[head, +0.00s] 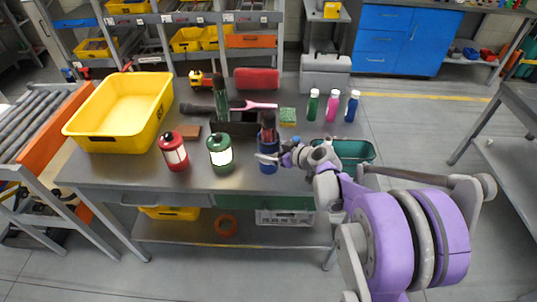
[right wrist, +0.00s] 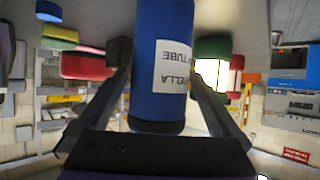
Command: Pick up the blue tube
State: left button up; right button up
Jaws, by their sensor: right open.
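The blue tube (head: 268,166) stands upright near the front edge of the grey table, with dark and reddish items sticking out of its top. In the right wrist view the blue tube (right wrist: 146,95) fills the middle, its white label printed "UMBRELLA TUBE" appearing upside down and partly cut off. My right gripper (head: 272,156) reaches in from the right at the tube's upper part. Its fingers (right wrist: 163,62) are open, one on each side of the tube. I cannot tell whether either finger touches it. My left gripper is not in view.
A green lantern (head: 220,168) stands close left of the tube, and a red lantern (head: 176,163) farther left. A large yellow bin (head: 100,142), a red case (head: 257,79) and several bottles (head: 331,108) stand around.

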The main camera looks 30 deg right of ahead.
jog(key=shift+x, duration=0.95)
jog(key=shift+c, duration=0.3)
jog(key=c, duration=1.2)
